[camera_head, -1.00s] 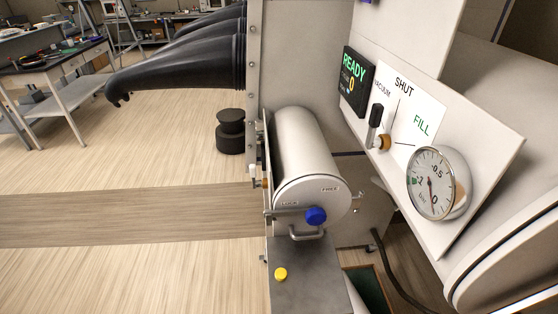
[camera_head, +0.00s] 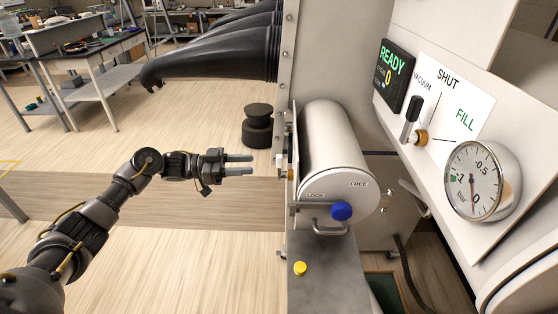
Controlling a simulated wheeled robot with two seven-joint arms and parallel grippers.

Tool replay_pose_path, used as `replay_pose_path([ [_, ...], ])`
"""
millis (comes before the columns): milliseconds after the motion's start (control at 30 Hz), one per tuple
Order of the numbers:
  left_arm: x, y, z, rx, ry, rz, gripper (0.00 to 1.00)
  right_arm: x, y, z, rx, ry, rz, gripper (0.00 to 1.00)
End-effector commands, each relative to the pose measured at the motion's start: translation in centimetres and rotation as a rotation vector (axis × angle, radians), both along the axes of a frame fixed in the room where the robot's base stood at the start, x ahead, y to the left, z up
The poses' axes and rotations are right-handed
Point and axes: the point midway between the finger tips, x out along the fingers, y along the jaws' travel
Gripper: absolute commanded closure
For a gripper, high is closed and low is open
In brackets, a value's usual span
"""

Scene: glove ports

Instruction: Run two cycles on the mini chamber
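The mini chamber (camera_head: 332,145) is a white horizontal cylinder. Its round end door is closed, with LOCK and FREE labels, a blue knob (camera_head: 341,211) on a bar below them, and a grey handle (camera_head: 331,230). The valve lever (camera_head: 412,108) stands roughly upright on a panel marked VACUUM, SHUT and FILL. The gauge (camera_head: 477,181) needle points down near 0. The display (camera_head: 394,73) reads READY and 0. A yellow-topped piece (camera_head: 300,268) sits on the grey shelf (camera_head: 325,285). My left gripper (camera_head: 252,165) is open and empty, left of the chamber. My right gripper is out of view.
Black glove sleeves (camera_head: 220,50) stick out left from the wall above my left gripper. A black stacked round object (camera_head: 257,126) stands behind it. Workbenches (camera_head: 95,50) are at the back left.

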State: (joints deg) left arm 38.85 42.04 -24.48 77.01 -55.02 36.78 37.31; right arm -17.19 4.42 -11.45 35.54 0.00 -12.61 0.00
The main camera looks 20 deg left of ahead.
Motion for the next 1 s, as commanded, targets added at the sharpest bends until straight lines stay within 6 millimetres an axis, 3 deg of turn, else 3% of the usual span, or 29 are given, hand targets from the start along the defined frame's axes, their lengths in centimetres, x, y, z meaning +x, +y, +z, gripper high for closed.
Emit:
replay_pose_path([
  [33, -0.6, 0.1, 1.5, 0.005, -0.008, -0.037, 0.6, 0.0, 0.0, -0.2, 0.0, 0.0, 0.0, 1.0],
  [133, -1.3, 0.1, 3.1, 0.006, -0.01, -0.079, 0.6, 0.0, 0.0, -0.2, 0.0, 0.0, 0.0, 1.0],
  [367, -1.4, -0.4, 3.6, 0.004, -0.007, -0.09, 0.6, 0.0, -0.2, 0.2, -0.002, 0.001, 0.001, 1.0],
  [800, 0.5, -7.6, 3.8, 0.003, -0.009, -0.087, 0.6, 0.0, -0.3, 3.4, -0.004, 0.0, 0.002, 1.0],
  [1000, 1.0, -9.8, 3.6, 0.004, -0.008, -0.087, 0.6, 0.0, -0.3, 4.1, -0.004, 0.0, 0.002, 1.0],
])
